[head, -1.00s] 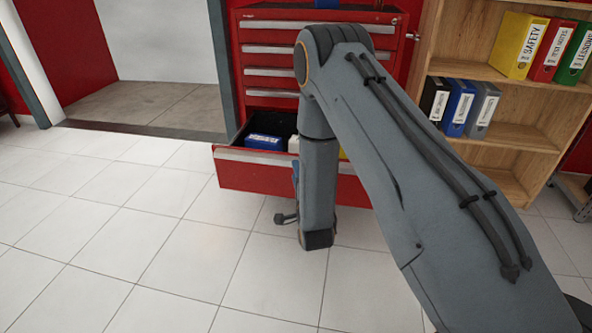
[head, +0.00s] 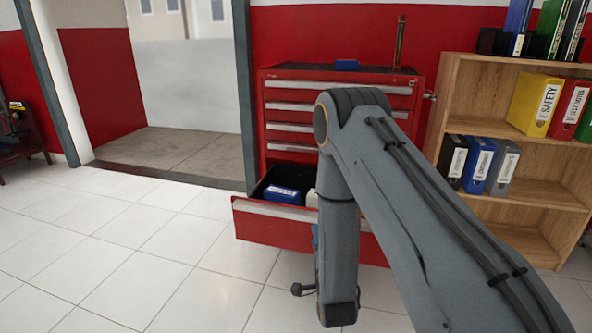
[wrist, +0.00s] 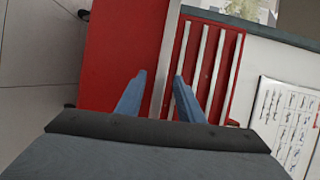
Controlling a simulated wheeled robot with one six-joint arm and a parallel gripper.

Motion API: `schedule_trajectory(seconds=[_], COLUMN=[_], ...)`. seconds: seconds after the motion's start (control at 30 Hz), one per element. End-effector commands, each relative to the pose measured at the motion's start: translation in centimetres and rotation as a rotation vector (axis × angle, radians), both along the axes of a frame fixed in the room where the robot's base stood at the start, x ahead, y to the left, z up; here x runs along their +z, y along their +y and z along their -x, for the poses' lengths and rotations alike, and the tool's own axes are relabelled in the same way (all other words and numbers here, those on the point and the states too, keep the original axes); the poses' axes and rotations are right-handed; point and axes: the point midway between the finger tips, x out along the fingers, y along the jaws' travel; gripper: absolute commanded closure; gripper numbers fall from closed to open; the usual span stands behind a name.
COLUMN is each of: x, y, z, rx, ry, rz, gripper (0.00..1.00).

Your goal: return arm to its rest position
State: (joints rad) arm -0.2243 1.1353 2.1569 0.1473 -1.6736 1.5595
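My arm (head: 425,205) stands bent in front of the red tool cabinet in the head view, its elbow high and its forelink (head: 338,250) hanging down. That link hides most of my gripper; only a sliver of blue shows beside it. In the wrist view my gripper (wrist: 158,78) has its two blue fingers apart with nothing between them. The fingers point at the cabinet's red drawer front (wrist: 118,50), and I cannot tell the exact distance.
The red cabinet (head: 290,128) has a lower drawer (head: 262,223) pulled out, holding a blue box (head: 285,195) and a pale one. A wooden bookshelf (head: 480,130) with binders stands right. A doorway (head: 185,100) is back left. White tiled floor (head: 110,250) at left is clear.

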Motion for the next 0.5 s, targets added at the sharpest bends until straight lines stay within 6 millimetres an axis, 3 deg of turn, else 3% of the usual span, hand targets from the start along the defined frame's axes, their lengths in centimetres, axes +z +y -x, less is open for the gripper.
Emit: schedule_trajectory(seconds=[0.23,0.37,0.5], x=[3.5,5.3,7.4], y=[2.0,3.0,3.9], z=[-1.7,-1.1,0.7], rx=[0.06,0.124,0.216], ry=[0.189,0.306,0.425], rz=[0.218,0.358,0.507], gripper=[0.66,0.66,0.66])
